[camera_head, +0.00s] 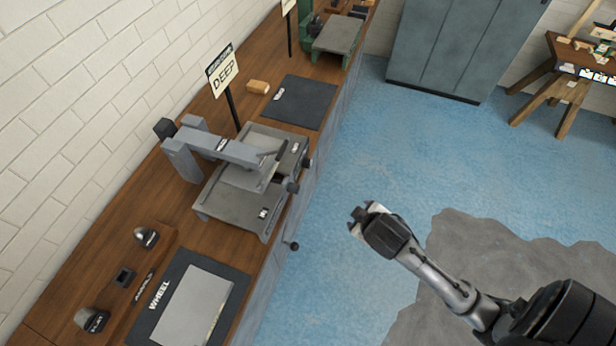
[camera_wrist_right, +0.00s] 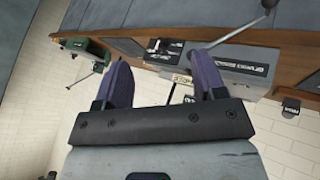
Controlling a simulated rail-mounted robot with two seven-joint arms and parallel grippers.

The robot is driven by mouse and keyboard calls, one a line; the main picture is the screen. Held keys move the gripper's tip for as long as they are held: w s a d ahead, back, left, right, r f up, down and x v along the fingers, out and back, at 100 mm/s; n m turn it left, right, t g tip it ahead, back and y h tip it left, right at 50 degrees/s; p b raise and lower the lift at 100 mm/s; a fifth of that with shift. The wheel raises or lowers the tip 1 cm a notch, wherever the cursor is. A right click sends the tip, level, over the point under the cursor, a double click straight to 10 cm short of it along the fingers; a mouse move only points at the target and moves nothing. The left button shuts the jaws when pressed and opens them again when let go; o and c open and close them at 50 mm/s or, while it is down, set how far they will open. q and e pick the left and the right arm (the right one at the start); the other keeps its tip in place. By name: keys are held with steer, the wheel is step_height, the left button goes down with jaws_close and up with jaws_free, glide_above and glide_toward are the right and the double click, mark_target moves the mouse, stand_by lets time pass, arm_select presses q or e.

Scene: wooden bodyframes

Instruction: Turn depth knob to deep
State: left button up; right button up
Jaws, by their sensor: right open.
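A grey machine (camera_head: 240,185) with an overhead arm stands on the wooden bench, with a "DEEP" sign (camera_head: 223,75) on a post behind it. Dark knobs stick out from its right side, one (camera_head: 292,187) nearer and one (camera_head: 308,165) farther; I cannot tell which is the depth knob. A lever with a dark ball end (camera_head: 292,246) sticks out below. My right gripper (camera_head: 357,215) is in the air over the floor, right of the machine and apart from it. In the wrist view its fingers (camera_wrist_right: 163,78) are spread with nothing between them. My left gripper is not in view.
The bench (camera_head: 185,215) carries a dark "WHEEL" mat (camera_head: 237,278) with a grey plate, small dark pieces, a dark mat (camera_head: 303,102) and a wooden block (camera_head: 258,87). A grey cabinet (camera_head: 462,45) stands at the back. The blue floor beside the bench is clear.

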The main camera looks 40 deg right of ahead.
steer(key=w+d+f+n+t+h+b, duration=0.25)
steer(key=w+d+f+t+b, duration=0.2)
steer(key=w+d+b, duration=0.45)
steer(key=w+d+f+n+t+h+b, duration=0.2)
steer(key=w+d+f+n+t+b, duration=0.15)
steer(key=w+d+f+b, duration=0.45)
steer(key=n+y+b, duration=1)
steer(key=n+y, duration=0.8)
steer(key=n, duration=1.2)
glide_toward(307, 164)
steer(key=w+d+f+x, duration=0.1)
steer(key=x, duration=0.6)
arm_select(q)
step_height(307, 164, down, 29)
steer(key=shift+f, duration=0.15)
arm_select(e)
steer(key=shift+w+a+h, duration=0.25)
steer(key=shift+w+a, duration=0.1)
steer(key=shift+a, duration=0.05)
